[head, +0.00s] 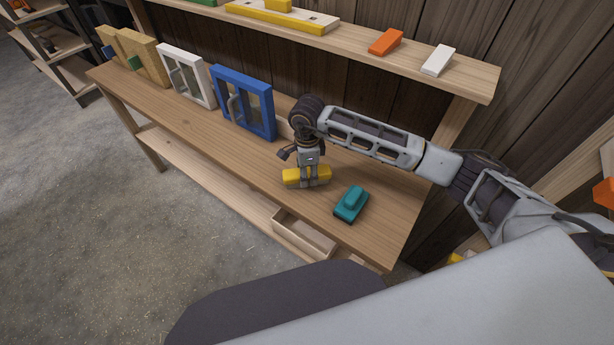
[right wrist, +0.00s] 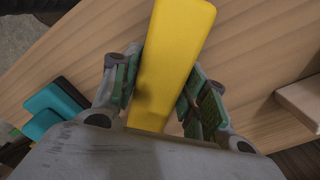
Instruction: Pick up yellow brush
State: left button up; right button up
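The yellow brush (head: 293,177) lies at the front part of the wooden workbench, beneath my right gripper (head: 308,179). In the right wrist view the yellow brush (right wrist: 172,60) runs lengthwise between the green pads of my right gripper (right wrist: 161,95). The pads sit close against both its sides, and the gripper looks shut on it. In the head view the brush looks to be at the bench top; I cannot tell whether it is lifted. Its lower end is hidden behind the gripper body in the wrist view. My left gripper is in neither view.
A teal brush-like block (head: 351,204) lies just right of the brush, and shows in the wrist view too (right wrist: 52,108). Blue (head: 243,103) and white (head: 186,76) framed panels stand behind, left. A shelf (head: 375,56) holds orange and white blocks. An open drawer (head: 303,236) is below the bench (head: 222,141).

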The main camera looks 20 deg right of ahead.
jog(key=c, duration=0.5)
jog(key=shift+r, duration=0.1)
jog(key=shift+r+b, duration=0.8)
jog(key=shift+r, duration=4.1)
